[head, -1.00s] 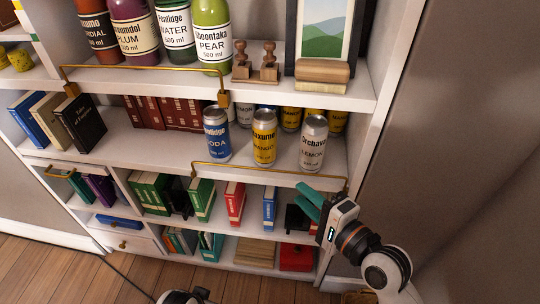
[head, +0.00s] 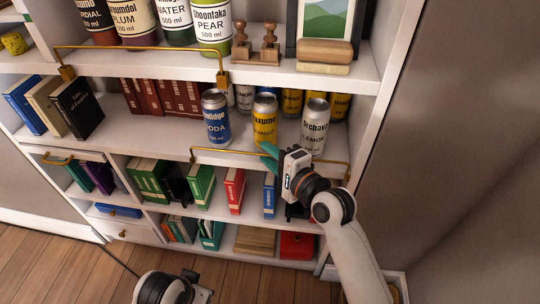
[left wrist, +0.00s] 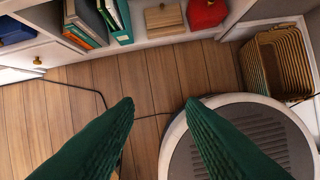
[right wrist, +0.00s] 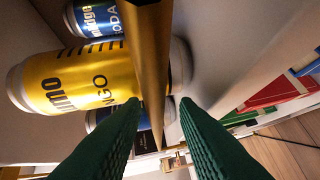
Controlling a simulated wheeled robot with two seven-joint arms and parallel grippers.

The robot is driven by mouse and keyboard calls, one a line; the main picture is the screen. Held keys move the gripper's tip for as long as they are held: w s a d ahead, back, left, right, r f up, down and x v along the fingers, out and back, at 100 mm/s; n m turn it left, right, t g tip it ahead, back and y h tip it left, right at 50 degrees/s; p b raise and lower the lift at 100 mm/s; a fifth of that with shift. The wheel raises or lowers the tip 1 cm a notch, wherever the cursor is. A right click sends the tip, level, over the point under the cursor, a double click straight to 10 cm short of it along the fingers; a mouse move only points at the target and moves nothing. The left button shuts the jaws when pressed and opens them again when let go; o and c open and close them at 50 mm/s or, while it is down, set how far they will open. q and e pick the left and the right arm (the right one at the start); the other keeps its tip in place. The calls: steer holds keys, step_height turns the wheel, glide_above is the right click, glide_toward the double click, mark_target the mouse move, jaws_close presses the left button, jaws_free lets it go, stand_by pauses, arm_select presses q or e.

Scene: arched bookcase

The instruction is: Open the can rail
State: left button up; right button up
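The can rail (head: 222,151) is a thin brass bar along the front edge of the middle shelf, in front of the cans. It stands raised across the shelf front in the head view. My right gripper (head: 268,152) is at the middle of this rail. In the right wrist view the rail (right wrist: 151,75) runs between the tips of my right gripper (right wrist: 160,104), which are apart, one on each side; I cannot tell whether they touch it. My left gripper (left wrist: 160,102) is open and empty above the floor, low in front of the bookcase.
A blue soda can (head: 216,118), a yellow mango can (head: 264,122) and a lemon can (head: 314,128) stand just behind the rail. Another brass rail (head: 140,48) fronts the bottle shelf above. Books stand below. A wicker basket (left wrist: 285,65) is on the floor.

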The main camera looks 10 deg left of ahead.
mark_target(256, 154)
jaws_close()
steer(key=shift+s+f, duration=0.1)
arm_select(q)
steer(key=w+d+r+t+h+b, duration=0.2)
steer(key=w+d+r+t+b, duration=0.1)
steer(key=w+r+t, duration=0.4)
steer(key=w+d+r+t+h+b, duration=0.2)
steer(key=w+r+t+b, duration=0.3)
steer(key=r+t, duration=0.3)
steer(key=shift+w+d+r+m+b, duration=0.4)
steer(key=shift+w+d+r, duration=0.2)
steer(key=shift+w+r, duration=0.25)
arm_select(e)
steer(key=shift+s+f+n+t+y, duration=0.15)
steer(key=shift+s+n+t+y, duration=0.35)
steer(key=shift+n+y, duration=0.35)
steer(key=shift+s+f+n+t+y, duration=0.1)
steer(key=shift+s+n+t+y, duration=0.4)
steer(key=shift+n, duration=0.5)
steer(key=shift+s+f+n+t+y, duration=0.15)
steer(key=shift+s+n+t+y, duration=0.3)
steer(key=shift+n+y, duration=0.4)
